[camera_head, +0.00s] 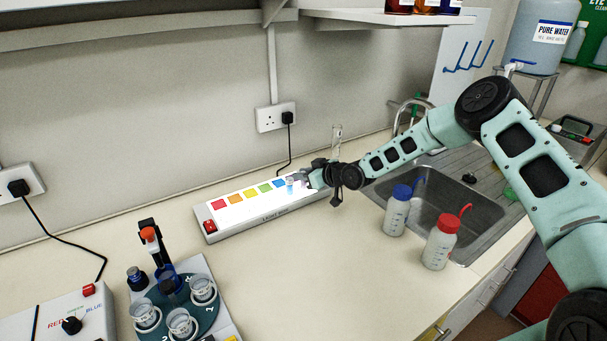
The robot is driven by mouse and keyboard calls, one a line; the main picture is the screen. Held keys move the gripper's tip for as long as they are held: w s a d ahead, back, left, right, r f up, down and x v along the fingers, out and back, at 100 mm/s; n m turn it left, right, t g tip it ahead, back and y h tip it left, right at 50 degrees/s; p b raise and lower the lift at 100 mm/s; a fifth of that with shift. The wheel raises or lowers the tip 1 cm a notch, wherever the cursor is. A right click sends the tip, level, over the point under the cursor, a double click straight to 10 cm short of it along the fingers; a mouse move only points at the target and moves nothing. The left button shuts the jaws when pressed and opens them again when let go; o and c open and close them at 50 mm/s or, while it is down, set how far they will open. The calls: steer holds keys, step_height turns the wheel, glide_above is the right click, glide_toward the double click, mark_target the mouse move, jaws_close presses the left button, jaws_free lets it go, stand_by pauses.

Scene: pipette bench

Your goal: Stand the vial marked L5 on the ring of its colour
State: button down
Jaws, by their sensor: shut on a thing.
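My gripper (299,181) is at the right end of the lit white light box (263,212). It is shut on a small, pale, bluish thing (290,184) that looks like a vial, held upright over or on the box's top. Glare and small size hide its marking, and I cannot tell whether it touches the box. A row of coloured patches runs along the box: red (218,204), orange (236,199), yellow (250,193), green (265,188) and blue (280,184). I cannot make out rings there. Anything farther right is hidden by my gripper.
A blue-capped bottle (396,214) and a red-capped bottle (439,244) stand right of the box, before the sink (440,200). A clear glass cylinder (336,140) stands behind my gripper. A round teal stand (205,318) with cups is at lower left. The front middle counter is clear.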

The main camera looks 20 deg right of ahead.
steer(key=shift+f, duration=0.25)
steer(key=c, duration=1.3)
jaws_free()
steer(key=shift+r, duration=0.1)
steer(key=shift+o, duration=0.2)
steer(key=shift+r, duration=0.1)
